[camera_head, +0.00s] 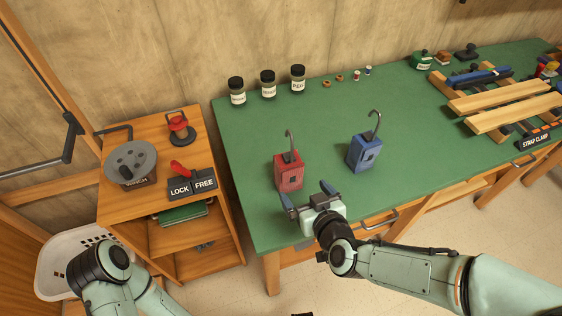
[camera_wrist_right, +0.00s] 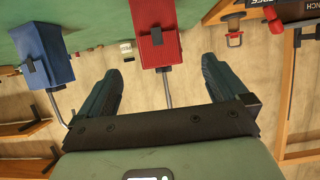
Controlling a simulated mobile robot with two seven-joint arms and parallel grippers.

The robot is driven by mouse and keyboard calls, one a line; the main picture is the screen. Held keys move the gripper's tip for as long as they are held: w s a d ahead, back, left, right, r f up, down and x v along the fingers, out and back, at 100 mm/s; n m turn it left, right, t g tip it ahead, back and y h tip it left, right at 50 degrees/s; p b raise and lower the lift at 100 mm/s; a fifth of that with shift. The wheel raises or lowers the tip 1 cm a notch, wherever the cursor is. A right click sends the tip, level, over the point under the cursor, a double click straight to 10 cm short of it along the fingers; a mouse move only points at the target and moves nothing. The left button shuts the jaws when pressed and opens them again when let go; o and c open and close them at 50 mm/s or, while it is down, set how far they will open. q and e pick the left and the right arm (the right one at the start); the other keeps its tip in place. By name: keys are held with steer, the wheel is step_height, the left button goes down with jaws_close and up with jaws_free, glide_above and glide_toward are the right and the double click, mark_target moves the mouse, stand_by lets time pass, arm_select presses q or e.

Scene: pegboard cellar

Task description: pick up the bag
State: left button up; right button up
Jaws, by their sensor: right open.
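I cannot pick out anything that is clearly a bag. A red box with a bent metal hook (camera_head: 289,173) stands upright near the green bench's front left. A similar blue one (camera_head: 362,152) stands to its right. My right gripper (camera_head: 309,195) is open and empty, at the bench's front edge just in front of the red box. In the right wrist view the red box (camera_wrist_right: 155,35) lies beyond the open fingers (camera_wrist_right: 166,62), its hook reaching down between them, contact unclear. The blue box (camera_wrist_right: 42,55) is left of the fingers. My left arm shows at lower left; its gripper is out of view.
The green bench (camera_head: 250,130) carries several dark jars at the back and wooden slats (camera_head: 510,104) in a strap clamp at right. A wooden cabinet (camera_head: 205,135) at left holds a winch drum (camera_head: 130,163) and a lock/free lever. A white basket (camera_head: 57,262) stands on the floor.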

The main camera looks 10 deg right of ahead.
mark_target(292, 173)
steer(key=x, duration=0.7)
steer(key=shift+w+r+b, duration=0.15)
steer(key=shift+r+b, duration=0.25)
steer(key=x, duration=0.5)
steer(key=shift+w, duration=0.4)
steer(key=c, duration=1.1)
steer(key=shift+o, duration=0.2)
steer(key=shift+r, duration=0.1)
